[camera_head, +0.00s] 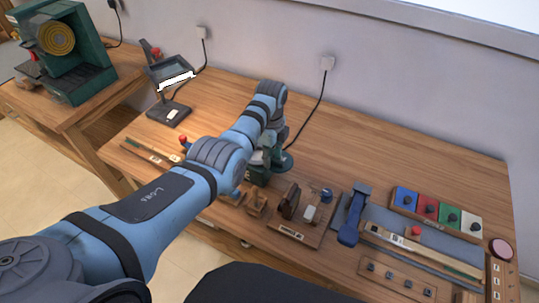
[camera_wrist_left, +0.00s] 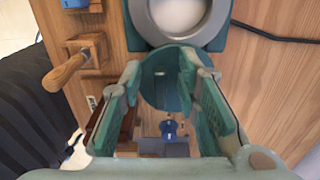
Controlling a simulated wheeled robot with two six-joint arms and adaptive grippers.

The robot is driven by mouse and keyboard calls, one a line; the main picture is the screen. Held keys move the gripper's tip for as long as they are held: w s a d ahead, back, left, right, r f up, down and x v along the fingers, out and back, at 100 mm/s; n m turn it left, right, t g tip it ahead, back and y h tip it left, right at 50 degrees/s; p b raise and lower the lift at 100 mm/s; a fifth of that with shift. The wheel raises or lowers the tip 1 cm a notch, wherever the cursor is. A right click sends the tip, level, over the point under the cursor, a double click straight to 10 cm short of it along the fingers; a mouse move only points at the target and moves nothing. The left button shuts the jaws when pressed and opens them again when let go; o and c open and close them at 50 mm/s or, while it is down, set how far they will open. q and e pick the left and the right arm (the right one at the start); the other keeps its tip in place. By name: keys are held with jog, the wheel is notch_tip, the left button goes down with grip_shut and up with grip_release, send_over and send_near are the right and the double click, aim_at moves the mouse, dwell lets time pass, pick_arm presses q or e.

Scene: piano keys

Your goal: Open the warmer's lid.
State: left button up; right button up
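The warmer (camera_head: 258,174) is a dark green unit at the middle of the table, partly hidden behind my left arm. A round teal lid (camera_wrist_left: 165,88) stands off the well, between my left gripper's fingers. My left gripper (camera_wrist_left: 168,72) has its fingers apart, one on each side of the lid; I cannot tell whether they touch it. In the head view the left gripper is mostly hidden by its own wrist. My right gripper is not in view.
A wooden block with a peg handle (camera_wrist_left: 75,62) stands beside the warmer. A wooden rack (camera_head: 297,232), a blue lever device (camera_head: 351,215) and coloured tiles (camera_head: 428,208) lie to the right. A black lamp (camera_head: 170,112) stands at the left. The table behind the warmer is clear except for a cable.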

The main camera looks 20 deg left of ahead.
pick_arm(q)
notch_tip(320, 180, up, 12)
dwell(0.6)
